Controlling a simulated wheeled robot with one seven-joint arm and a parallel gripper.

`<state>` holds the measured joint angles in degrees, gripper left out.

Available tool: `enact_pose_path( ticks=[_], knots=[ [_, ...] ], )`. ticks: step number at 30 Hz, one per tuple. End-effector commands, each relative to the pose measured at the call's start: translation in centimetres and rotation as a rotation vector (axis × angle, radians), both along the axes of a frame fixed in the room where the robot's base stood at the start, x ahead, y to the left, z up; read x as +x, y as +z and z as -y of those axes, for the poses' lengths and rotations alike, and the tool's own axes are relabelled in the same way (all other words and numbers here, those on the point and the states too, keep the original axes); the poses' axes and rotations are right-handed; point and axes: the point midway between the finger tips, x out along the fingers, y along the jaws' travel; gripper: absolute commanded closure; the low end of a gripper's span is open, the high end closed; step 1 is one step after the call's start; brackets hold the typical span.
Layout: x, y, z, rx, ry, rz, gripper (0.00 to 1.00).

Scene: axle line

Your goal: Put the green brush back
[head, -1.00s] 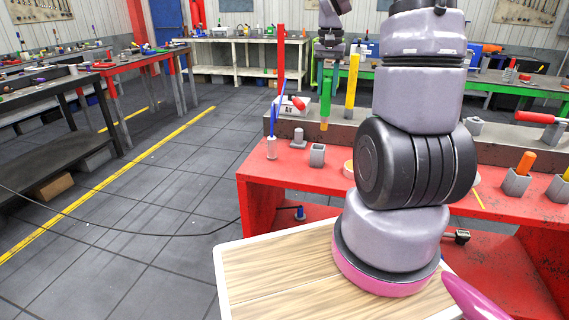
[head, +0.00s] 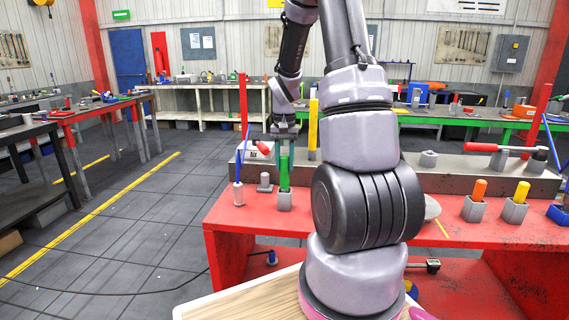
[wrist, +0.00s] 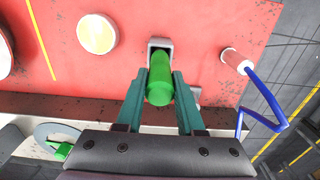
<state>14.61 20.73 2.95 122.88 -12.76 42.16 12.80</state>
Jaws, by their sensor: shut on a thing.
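The green brush (head: 284,172) is upright in my gripper (head: 284,142), above the red bench. Its lower end meets the mouth of a grey square holder (head: 285,203); how deep it sits inside I cannot tell. In the wrist view the green brush (wrist: 159,88) is between the two teal fingers of my gripper (wrist: 161,80). The grey holder (wrist: 160,44) shows just beyond it, its opening partly hidden by the brush.
The red bench (head: 330,225) holds a white-red cup with a blue bent rod (head: 238,192) left of the holder. Orange (head: 479,190) and yellow (head: 521,192) handles stand in grey holders at right. A yellow post (head: 313,125) rises behind.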

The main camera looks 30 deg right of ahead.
Motion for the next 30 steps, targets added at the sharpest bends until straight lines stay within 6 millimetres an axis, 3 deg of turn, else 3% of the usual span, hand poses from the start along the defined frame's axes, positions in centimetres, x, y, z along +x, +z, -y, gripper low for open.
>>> enact_pose_path(
  ticks=[17, 18, 19, 30],
  knots=[
    [0.0, -1.2, 0.0, 0.0, 0.0, 0.0, 1.0],
    [0.0, -1.2, 0.0, 0.0, 0.0, 0.0, 0.48],
    [0.0, -1.2, 0.0, 0.0, 0.0, 0.0, 0.36],
    [0.0, -0.9, 0.0, -0.001, 0.0, 0.001, 0.33]
  ],
)
